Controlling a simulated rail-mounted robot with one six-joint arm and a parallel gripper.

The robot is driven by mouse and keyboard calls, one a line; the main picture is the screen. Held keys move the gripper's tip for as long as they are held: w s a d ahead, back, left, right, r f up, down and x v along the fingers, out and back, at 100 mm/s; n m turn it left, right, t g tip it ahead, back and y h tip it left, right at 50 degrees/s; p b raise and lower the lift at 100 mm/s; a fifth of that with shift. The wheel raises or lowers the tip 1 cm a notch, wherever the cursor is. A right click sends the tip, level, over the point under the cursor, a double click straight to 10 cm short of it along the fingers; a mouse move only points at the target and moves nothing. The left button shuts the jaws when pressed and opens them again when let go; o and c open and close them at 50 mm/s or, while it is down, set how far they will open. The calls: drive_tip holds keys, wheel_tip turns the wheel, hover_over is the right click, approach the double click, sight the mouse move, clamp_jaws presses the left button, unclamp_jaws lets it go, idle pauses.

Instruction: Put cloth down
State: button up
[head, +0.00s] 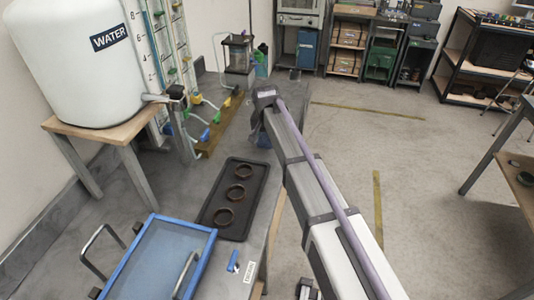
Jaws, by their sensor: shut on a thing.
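My arm reaches up from the lower right, and its dark end bends down beside the far part of the grey bench. My gripper (258,128) is at that end, mostly hidden by my own arm, so its fingertips do not show clearly. A small blue patch, which looks like the cloth (263,143), shows just under it, partly covered by the arm. The gripper is shut on it. I cannot tell whether the cloth touches the bench.
On the bench (150,190) lie a black tray (212,217) with three brown rings and a blue-framed lidded box (160,255) with handles. A white water tank (75,60) stands on a wooden stand at left. Coloured valves stand behind the tray. Floor at right is open.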

sight(266, 139)
wheel_tip(266, 139, down, 4)
drive_tip(key=b, duration=0.3)
drive_tip(key=shift+b, duration=0.4)
drive_tip(key=shift+r+p, duration=0.25)
drive_tip(key=shift+p, duration=0.05)
drive_tip(key=shift+f, duration=0.25)
drive_tip(key=o, duration=0.9)
drive_tip(key=shift+r, duration=0.1)
drive_tip(key=shift+c, duration=0.2)
drive_tip(key=r+p, duration=0.4)
drive_tip(key=s+r+p, duration=0.1)
drive_tip(key=r+p, duration=0.3)
drive_tip(key=s+r+p, duration=0.1)
drive_tip(key=r+p, duration=0.3)
drive_tip(key=shift+a+r, duration=0.15)
drive_tip(key=shift+r, duration=0.1)
drive_tip(key=shift+f, duration=0.1)
drive_tip(key=shift+w+f, duration=0.1)
